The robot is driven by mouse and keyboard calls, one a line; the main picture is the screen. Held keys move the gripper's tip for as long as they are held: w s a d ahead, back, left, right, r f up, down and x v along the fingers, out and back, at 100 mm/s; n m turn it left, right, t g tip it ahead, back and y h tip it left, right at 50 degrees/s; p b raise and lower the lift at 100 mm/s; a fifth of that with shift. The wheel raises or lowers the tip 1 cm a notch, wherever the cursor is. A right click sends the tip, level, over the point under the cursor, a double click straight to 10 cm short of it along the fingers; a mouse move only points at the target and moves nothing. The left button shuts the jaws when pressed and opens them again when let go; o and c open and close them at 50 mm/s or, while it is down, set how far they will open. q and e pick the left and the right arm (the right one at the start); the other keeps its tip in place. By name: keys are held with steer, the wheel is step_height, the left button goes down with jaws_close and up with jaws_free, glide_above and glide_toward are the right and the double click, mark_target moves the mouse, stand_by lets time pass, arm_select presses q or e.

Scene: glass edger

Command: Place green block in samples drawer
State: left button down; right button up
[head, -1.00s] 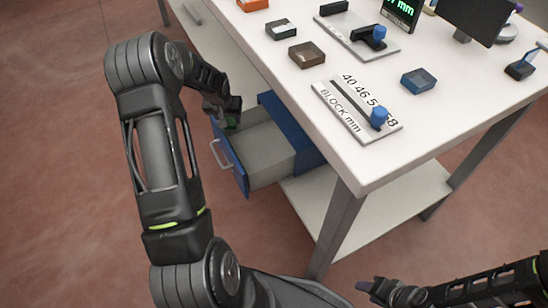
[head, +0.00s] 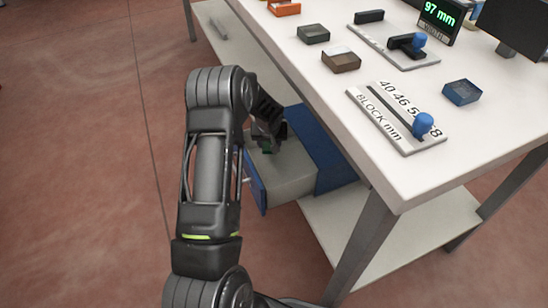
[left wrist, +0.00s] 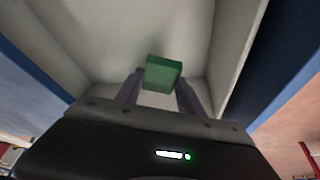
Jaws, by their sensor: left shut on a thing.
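The green block (left wrist: 163,73) is between the fingertips of my left gripper (left wrist: 160,88) in the left wrist view, with the pale inside of the drawer around it. In the head view the samples drawer (head: 285,182) is pulled out under the table, blue outside and pale inside. My left gripper (head: 268,143) reaches into the drawer's back-left part, shut on the block. Only a small dark green bit of the block shows there. I cannot tell whether the block touches the drawer floor. My right gripper is out of view.
The white table (head: 400,170) stands over the drawer. A lower shelf (head: 415,225) lies below. Floor at left is clear.

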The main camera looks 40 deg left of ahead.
mark_target(270, 160)
arm_select(q)
steer(key=shift+f, duration=0.75)
steer(key=shift+f+b, duration=0.7)
steer(key=shift+f, duration=1.15)
steer(key=shift+f, duration=0.1)
steer(key=c, duration=0.7)
jaws_free()
steer(key=shift+r, duration=0.25)
steer(key=p+v, duration=0.3)
steer(key=v, duration=0.8)
steer(key=shift+s+d+r, duration=0.15)
steer(key=shift+r, duration=0.15)
